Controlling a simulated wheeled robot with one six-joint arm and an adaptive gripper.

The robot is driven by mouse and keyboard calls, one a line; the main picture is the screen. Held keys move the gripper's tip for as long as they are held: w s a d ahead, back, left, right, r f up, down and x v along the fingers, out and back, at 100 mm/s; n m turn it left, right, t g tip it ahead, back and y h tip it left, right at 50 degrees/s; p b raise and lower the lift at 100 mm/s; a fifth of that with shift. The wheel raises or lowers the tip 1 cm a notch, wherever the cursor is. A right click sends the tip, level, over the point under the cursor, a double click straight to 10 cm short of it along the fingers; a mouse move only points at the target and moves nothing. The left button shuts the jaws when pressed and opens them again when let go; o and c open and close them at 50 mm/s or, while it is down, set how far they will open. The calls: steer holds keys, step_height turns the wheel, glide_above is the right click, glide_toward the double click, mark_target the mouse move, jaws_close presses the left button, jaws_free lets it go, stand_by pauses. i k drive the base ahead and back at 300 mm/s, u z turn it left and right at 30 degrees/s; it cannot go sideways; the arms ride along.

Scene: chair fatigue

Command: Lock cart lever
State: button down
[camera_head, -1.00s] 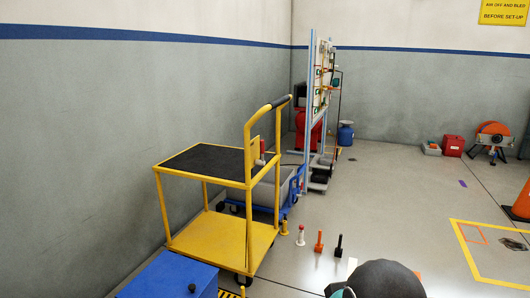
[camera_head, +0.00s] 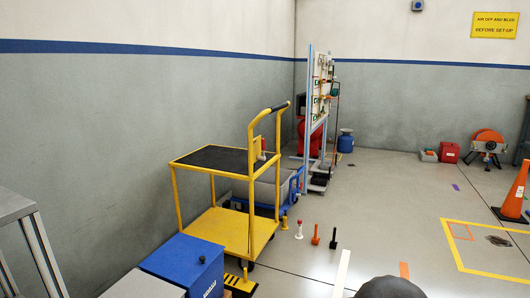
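A yellow cart (camera_head: 232,232) with a black top mat and a yellow lower deck stands near the left wall. Its push handle (camera_head: 278,108) has a dark grip and rises at its right end. A small upright lever-like part with a reddish top (camera_head: 263,146) sits on a yellow plate at the handle post. It is too small to tell its position. My gripper is not in view. A dark rounded part at the bottom edge seems to be my own arm.
A blue box (camera_head: 188,262) and a grey frame (camera_head: 25,235) stand in front left. Several small coloured posts, including an orange one (camera_head: 316,235), stand right of the cart. A blue cart (camera_head: 291,185) and panel stand (camera_head: 318,100) are behind. An orange cone (camera_head: 515,190) is right.

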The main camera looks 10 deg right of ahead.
mark_target(263, 149)
steer(key=z, duration=0.4)
steer(key=i, duration=1.2)
steer(key=u, duration=0.05)
